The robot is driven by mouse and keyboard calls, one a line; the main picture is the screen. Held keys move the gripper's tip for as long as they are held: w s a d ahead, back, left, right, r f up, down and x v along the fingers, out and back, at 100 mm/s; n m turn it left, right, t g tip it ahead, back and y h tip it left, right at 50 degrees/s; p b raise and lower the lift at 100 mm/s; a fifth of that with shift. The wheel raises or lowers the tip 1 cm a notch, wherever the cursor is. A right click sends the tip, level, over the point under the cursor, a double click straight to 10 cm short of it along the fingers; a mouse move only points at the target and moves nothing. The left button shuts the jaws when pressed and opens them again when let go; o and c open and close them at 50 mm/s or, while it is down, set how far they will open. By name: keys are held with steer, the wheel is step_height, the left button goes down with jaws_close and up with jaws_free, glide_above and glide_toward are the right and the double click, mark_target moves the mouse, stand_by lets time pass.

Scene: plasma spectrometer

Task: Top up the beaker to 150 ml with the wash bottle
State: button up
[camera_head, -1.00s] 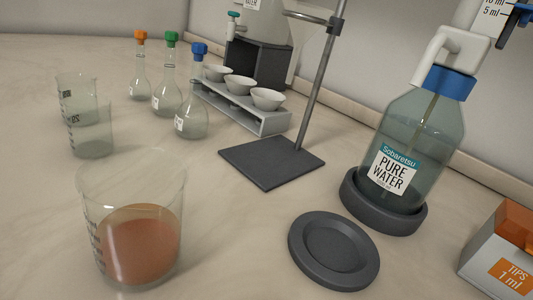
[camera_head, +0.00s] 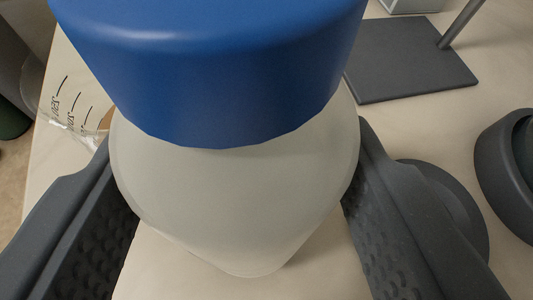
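The wash bottle (camera_head: 230,200) fills the middle of the view, with a big blue cap (camera_head: 210,70) and a pale translucent body. My gripper (camera_head: 240,215) has one dark ribbed finger on each side of the body, shut on it. The bottle's spout and its level are not visible. The glass beaker (camera_head: 70,105) with dark graduation marks is partly in view behind the bottle at the left. A sliver of its brown-orange liquid shows beside the cap; the liquid's level cannot be read.
A round dark holder (camera_head: 450,190) lies behind my right finger. Another dark ring holder (camera_head: 493,165) is cut by the right edge. The dark stand base (camera_head: 410,60) with its rod is at the upper right. Bare bench lies between the stand base and the holders.

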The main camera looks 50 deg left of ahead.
steer(key=r+n+h+b, duration=0.1)
steer(key=d+r+h+b, duration=0.1)
steer(key=h, duration=0.1)
steer(key=shift+w+d+r+n, duration=0.1)
steer(key=shift+d+r+n, duration=0.1)
steer(key=shift+n, duration=0.2)
steer(key=shift+f, duration=0.15)
steer(key=shift+f+b, duration=0.8)
steer(key=shift+f, duration=0.5)
steer(key=shift+d+p, duration=0.15)
steer(key=shift+p, duration=0.35)
steer(key=shift+c, duration=1)
stand_by(0.9)
steer(key=shift+c, duration=0.8)
